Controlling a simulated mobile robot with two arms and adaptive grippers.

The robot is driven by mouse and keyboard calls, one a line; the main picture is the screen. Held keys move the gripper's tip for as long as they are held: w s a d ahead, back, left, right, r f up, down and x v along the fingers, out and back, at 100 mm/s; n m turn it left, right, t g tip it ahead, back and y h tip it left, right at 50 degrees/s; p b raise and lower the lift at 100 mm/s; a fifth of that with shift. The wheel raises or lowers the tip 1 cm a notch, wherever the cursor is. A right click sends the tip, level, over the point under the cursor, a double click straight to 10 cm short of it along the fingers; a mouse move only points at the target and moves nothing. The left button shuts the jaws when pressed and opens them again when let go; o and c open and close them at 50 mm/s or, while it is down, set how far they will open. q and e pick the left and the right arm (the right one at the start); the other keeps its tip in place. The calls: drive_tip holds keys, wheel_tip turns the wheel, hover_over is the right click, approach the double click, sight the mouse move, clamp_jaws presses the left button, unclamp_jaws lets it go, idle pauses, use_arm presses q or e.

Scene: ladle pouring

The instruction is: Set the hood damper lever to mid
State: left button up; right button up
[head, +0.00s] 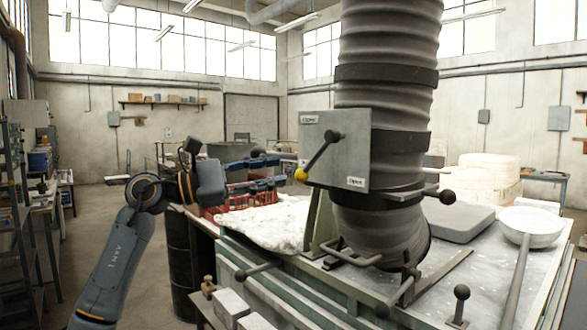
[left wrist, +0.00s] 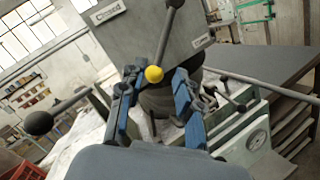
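The hood damper lever (head: 318,155) is a dark rod with a yellow ball knob (head: 301,174), on a grey plate (head: 355,150) on the hood duct. It slants down and left from its pivot. A "Closed" label (head: 309,119) is at the plate's upper left and an "Open" label (head: 356,182) at its lower right. My left gripper (head: 278,174) is open, with its blue fingers pointing at the knob from the left. In the left wrist view (left wrist: 155,78) the yellow knob (left wrist: 154,74) appears between the fingertips, untouched. The head view shows a small gap. My right gripper is out of view.
The ribbed duct (head: 388,70) rises behind the plate. Black-knobbed rods (head: 262,268) stick out below it. A foundry bench (head: 460,245) holds a ladle (head: 530,228) at the right. A red crate (head: 240,198) stands below my left gripper.

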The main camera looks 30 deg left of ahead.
use_arm(q)
drive_tip(key=shift+v, duration=2.55)
